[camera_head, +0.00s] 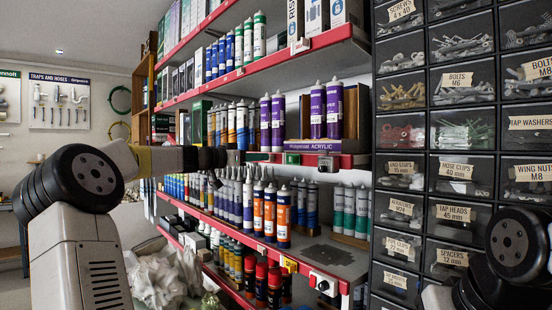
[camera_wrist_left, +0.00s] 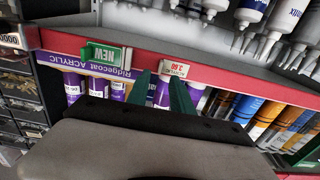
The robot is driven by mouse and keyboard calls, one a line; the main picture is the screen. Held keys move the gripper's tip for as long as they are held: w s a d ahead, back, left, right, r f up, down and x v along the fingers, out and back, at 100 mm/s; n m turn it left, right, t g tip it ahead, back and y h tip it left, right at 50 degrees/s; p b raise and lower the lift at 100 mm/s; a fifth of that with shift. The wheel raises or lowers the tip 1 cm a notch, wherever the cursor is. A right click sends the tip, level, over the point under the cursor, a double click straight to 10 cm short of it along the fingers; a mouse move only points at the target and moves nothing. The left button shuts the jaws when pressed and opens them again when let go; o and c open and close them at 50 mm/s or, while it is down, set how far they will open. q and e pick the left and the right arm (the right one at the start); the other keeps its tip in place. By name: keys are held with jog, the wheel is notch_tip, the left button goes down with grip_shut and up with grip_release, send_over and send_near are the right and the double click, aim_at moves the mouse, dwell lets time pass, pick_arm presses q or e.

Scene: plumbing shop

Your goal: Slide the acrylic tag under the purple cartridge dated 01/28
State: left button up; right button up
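The acrylic tag, a small white price tag reading ACRYLIC (camera_wrist_left: 174,70), sits on the red shelf edge in the left wrist view. My left gripper (camera_wrist_left: 162,92) has two dark green fingers standing apart at this edge, close to the tag; contact cannot be told. In the head view my left gripper (camera_head: 232,158) reaches the upper shelf's front edge. Purple cartridges stand on that shelf as a left pair (camera_head: 277,122) and a right pair (camera_head: 334,108). They also show in the left wrist view (camera_wrist_left: 72,84). Their dates are too small to read. My right gripper is out of view.
A purple Ridgecoat ACRYLIC strip (camera_head: 308,146) runs along the shelf edge. A green NEW marker (camera_wrist_left: 104,54) is clipped beside the tag. Orange and blue cartridges (camera_head: 270,212) stand on the shelf below. Labelled drawers (camera_head: 462,130) rise at the right, near my right arm.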

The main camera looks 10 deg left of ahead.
pick_arm(q)
jog(key=shift+v, duration=2.2)
jog(key=shift+d, duration=0.1)
